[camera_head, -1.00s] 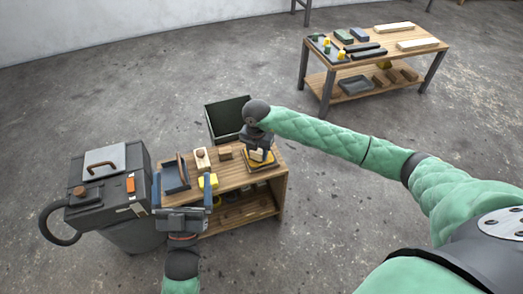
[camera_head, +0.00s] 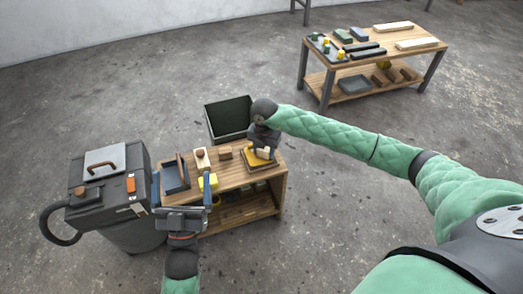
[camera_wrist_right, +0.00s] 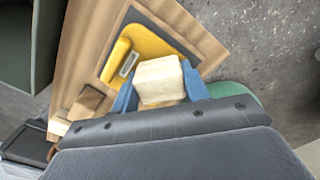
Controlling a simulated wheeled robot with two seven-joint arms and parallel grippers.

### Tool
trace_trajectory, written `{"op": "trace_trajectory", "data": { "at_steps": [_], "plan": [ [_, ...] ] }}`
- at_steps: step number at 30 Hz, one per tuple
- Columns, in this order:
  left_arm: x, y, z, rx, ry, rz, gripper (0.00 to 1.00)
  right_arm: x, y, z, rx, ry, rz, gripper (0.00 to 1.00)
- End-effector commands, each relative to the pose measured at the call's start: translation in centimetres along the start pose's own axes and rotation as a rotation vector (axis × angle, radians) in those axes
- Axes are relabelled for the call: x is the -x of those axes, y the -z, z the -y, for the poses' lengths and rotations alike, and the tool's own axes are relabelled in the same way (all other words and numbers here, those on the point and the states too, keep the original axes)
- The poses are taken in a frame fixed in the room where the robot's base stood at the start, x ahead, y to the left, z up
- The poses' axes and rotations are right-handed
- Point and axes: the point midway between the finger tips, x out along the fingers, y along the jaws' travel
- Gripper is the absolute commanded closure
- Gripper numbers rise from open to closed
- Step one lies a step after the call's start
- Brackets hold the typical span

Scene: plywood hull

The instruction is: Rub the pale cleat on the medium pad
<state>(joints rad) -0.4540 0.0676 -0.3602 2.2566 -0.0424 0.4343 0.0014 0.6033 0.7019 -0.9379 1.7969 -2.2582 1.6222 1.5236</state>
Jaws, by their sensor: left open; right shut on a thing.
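The pale cleat (camera_wrist_right: 160,80), a cream block, is between the blue fingers of my right gripper (camera_wrist_right: 160,90), which is shut on it. In the head view the cleat (camera_head: 264,153) is over a yellow pad (camera_head: 253,159) on a dark board at the bench's right end. The wrist view shows this yellow pad (camera_wrist_right: 147,44) with a small label; I cannot read its grade. The cleat hides part of the pad, and I cannot tell whether they touch. My left gripper (camera_head: 182,188) is open and empty at the bench's front left.
The small wooden bench (camera_head: 235,178) also carries a dark tray (camera_head: 175,178), a pale block with a brown knob (camera_head: 202,158), a brown block (camera_head: 225,153) and another yellow piece (camera_head: 208,181). A dark open bin (camera_head: 228,117) stands behind. A grey machine (camera_head: 105,185) stands left.

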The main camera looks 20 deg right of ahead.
Motion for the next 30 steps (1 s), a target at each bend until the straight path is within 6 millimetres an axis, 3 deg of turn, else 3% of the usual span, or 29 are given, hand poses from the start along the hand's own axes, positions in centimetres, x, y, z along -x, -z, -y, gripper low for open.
{"op": "trace_trajectory", "data": {
  "at_steps": [18, 30],
  "plan": [
    [-0.4, 0.5, 0.0, 0.000, 0.000, 0.000, 0.00, 0.2, 2.3, -2.6, 0.001, -0.001, -0.001, 0.73],
    [-0.4, 0.6, 0.0, 0.000, 0.000, 0.000, 0.00, 0.1, 1.4, -1.6, -0.001, -0.001, 0.000, 0.73]
  ]
}}
